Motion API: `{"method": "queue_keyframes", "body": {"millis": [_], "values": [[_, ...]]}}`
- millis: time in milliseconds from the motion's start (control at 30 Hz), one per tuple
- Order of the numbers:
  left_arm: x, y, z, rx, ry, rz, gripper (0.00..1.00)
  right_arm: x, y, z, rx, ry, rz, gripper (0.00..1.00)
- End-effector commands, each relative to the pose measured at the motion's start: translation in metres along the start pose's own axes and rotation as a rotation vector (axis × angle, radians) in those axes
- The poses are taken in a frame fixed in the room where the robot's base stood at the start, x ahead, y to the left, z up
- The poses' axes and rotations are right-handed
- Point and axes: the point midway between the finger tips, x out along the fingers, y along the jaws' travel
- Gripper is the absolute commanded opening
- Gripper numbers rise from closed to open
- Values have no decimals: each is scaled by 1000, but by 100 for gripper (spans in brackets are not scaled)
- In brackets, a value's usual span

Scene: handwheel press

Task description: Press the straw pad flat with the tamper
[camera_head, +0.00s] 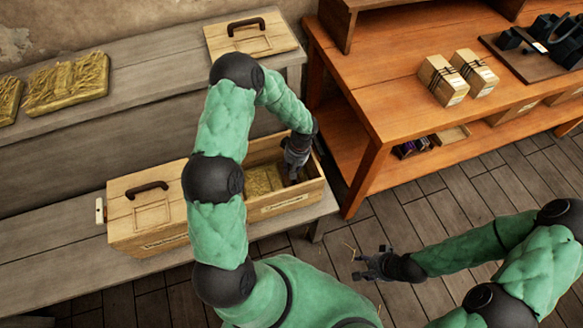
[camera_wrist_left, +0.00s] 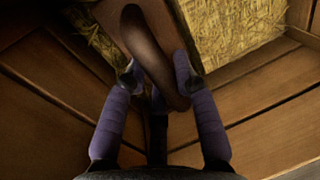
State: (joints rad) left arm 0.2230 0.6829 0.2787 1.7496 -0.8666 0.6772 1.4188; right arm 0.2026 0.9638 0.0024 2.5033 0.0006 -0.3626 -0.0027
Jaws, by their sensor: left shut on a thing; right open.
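A straw pad (camera_head: 262,181) lies inside the open part of a long wooden box (camera_head: 289,204) on the bench; its straw also fills the top of the left wrist view (camera_wrist_left: 235,32). My left gripper (camera_head: 292,172) reaches down into the box at its right end. In the left wrist view it is shut on the tamper's dark, rounded handle (camera_wrist_left: 143,40), with a wooden block below the handle. The block is beside or over the straw; I cannot tell whether it presses on it. My right gripper (camera_head: 366,264) is open and empty above the floor, right of the bench.
A lid with a dark handle (camera_head: 150,212) covers the box's left part. Another handled lid (camera_head: 250,36) lies on the grey shelf behind, with straw slabs (camera_head: 68,84) at left. An orange wooden table (camera_head: 390,90) at right carries two tied wooden blocks (camera_head: 442,80) and dark tools.

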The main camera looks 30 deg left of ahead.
Motion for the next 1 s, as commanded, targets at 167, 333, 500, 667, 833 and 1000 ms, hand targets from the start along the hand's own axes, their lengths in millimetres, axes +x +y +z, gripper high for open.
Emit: {"method": "queue_keyframes", "body": {"millis": [167, 333, 500, 667, 833, 1000], "values": [[0, 0, 0, 0, 1, 0, 0, 0, 0, 0, 0, 0, 0, 52], [0, 0, 0, 0, 1, 0, 0, 0, 0, 0, 0, 0, 0, 52], [1, 0, 0, 0, 1, 0, 0, 2, 1, 0, 0, 0, 0, 52], [3, 1, 0, 0, 1, 1, 0, 3, 1, 0, 0, 0, 0, 52], [4, 1, 0, 0, 1, 1, 0, 5, 2, 0, 0, 0, 0, 52], [5, 1, 0, 0, 1, 1, 0, 7, 2, 0, 0, 0, 0, 52]]}}
